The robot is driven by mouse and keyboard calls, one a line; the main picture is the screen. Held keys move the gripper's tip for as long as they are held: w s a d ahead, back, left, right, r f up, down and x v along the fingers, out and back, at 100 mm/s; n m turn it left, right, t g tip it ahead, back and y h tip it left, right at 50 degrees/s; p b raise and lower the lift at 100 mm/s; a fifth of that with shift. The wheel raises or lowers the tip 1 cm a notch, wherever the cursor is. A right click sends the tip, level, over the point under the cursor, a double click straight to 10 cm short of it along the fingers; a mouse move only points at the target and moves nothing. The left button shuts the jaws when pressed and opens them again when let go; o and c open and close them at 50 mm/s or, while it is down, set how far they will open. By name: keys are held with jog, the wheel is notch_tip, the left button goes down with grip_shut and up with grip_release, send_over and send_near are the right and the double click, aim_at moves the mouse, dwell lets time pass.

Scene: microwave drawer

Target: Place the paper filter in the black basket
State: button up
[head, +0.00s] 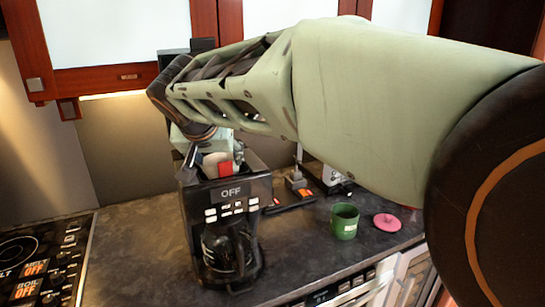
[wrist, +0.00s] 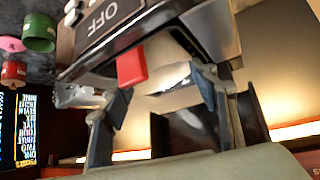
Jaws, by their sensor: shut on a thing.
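The black coffee maker (head: 228,215) stands on the dark counter, with an OFF panel on its front and its top open. The black basket cannot be told clearly from the dark open top. A white piece that looks like the paper filter (head: 211,160) shows at this top, beside a red tab (head: 226,168). My gripper (wrist: 160,82) is over the open top, its fingers around pale, crumpled-looking material beyond the red tab (wrist: 132,66). It is shut on the filter. The filter's lower edge and its contact with the basket are hidden.
A green mug (head: 344,221) and a pink lid (head: 386,222) stand right of the coffee maker. A stove (head: 40,262) is at the left. Red-framed cabinets (head: 120,75) hang above. The counter between stove and coffee maker is clear.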

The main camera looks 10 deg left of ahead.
jog(key=shift+f, duration=0.15)
jog(key=o, duration=1.2)
jog(key=shift+o, duration=0.2)
jog(key=shift+p, duration=0.3)
